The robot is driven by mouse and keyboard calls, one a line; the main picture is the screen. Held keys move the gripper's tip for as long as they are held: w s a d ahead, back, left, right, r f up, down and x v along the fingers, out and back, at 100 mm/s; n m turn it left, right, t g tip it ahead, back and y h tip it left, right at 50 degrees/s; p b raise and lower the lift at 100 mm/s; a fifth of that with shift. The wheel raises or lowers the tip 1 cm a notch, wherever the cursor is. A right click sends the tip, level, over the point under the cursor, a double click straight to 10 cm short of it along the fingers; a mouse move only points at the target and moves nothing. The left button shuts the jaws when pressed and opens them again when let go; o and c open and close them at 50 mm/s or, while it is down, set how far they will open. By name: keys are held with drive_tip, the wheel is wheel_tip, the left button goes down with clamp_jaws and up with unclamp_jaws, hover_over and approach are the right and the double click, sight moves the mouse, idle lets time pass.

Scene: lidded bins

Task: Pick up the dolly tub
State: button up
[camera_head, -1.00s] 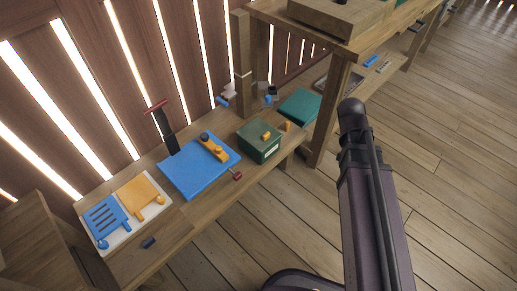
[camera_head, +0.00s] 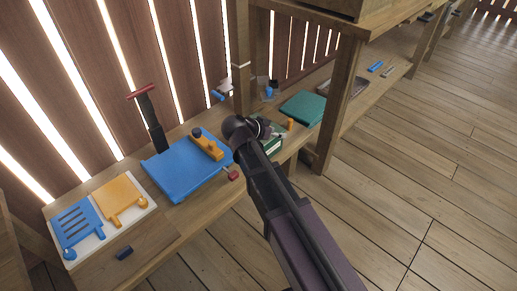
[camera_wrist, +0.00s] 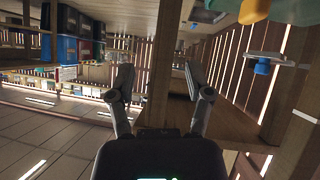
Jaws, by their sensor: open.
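I cannot tell for sure which thing is the dolly tub. In the head view a blue flat-topped piece (camera_head: 180,172) lies on the bench, with a yellow bar (camera_head: 207,144) on it. A dark upright with a red crossbar (camera_head: 145,93) stands at its back left. A green box (camera_head: 277,146) is mostly hidden behind my arm. In the wrist view my gripper (camera_wrist: 158,78) is open, with nothing between its fingers. In the head view I cannot make out its fingers.
A white board with blue slotted (camera_head: 78,221) and yellow (camera_head: 118,196) pieces lies at the bench's left end. A teal block (camera_head: 303,108) lies beyond the green box. A wooden post (camera_head: 341,100) and raised shelf stand right of it. The floor at right is clear.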

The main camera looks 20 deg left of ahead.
drive_tip(key=s+a+f+t+b, duration=0.2)
drive_tip(key=s+a+t+b, duration=0.1)
drive_tip(key=a, duration=0.7)
drive_tip(key=shift+s+a+f+m+y+b, duration=0.15)
drive_tip(key=shift+a+f+m+y+b, duration=0.2)
drive_tip(key=shift+b, duration=0.4)
drive_tip(key=b+x, duration=0.3)
drive_tip(key=x, duration=0.4)
drive_tip(key=shift+f, duration=0.1)
drive_tip(key=shift+x, duration=0.8)
